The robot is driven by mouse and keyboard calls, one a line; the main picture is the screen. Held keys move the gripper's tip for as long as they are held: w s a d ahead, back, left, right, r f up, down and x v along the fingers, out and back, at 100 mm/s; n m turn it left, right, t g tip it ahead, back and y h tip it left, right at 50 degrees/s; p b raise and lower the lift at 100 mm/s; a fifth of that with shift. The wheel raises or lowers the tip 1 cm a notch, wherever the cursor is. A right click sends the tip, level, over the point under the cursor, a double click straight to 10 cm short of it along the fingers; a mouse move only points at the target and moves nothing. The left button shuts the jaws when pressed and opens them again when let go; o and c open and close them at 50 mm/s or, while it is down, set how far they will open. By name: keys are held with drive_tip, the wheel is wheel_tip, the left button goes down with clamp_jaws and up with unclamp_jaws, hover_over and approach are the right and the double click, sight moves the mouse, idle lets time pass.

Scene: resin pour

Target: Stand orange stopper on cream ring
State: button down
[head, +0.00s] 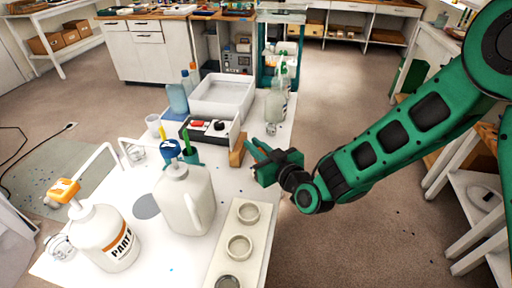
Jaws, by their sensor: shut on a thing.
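Pale rings stand in a row on a long cream board at the front of the bench. The far ring (239,214) and the middle ring (228,247) both look cream, and I cannot tell which is meant. The near one (227,282) looks dark grey inside. My gripper is beyond the rings and apart from them.
A white jug (184,205) stands left of the rings, with a pump bottle (108,240) farther left. A white tub (222,98) and bottles stand farther back.

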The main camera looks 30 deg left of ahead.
drive_tip(key=shift+s+a+f, duration=0.1)
drive_tip(key=shift+s+a, duration=0.15)
drive_tip(key=shift+s, duration=0.1)
drive_tip(key=shift+f, duration=1.05)
drive_tip(key=shift+r, duration=0.1)
drive_tip(key=shift+s+d+r, duration=0.1)
drive_tip(key=shift+s+r, duration=0.15)
drive_tip(key=shift+r, duration=0.1)
drive_tip(key=shift+f, duration=0.65)
idle(0.4)
drive_tip(key=shift+f, duration=0.35)
drive_tip(key=shift+f, duration=0.25)
idle(0.4)
drive_tip(key=shift+f, duration=0.3)
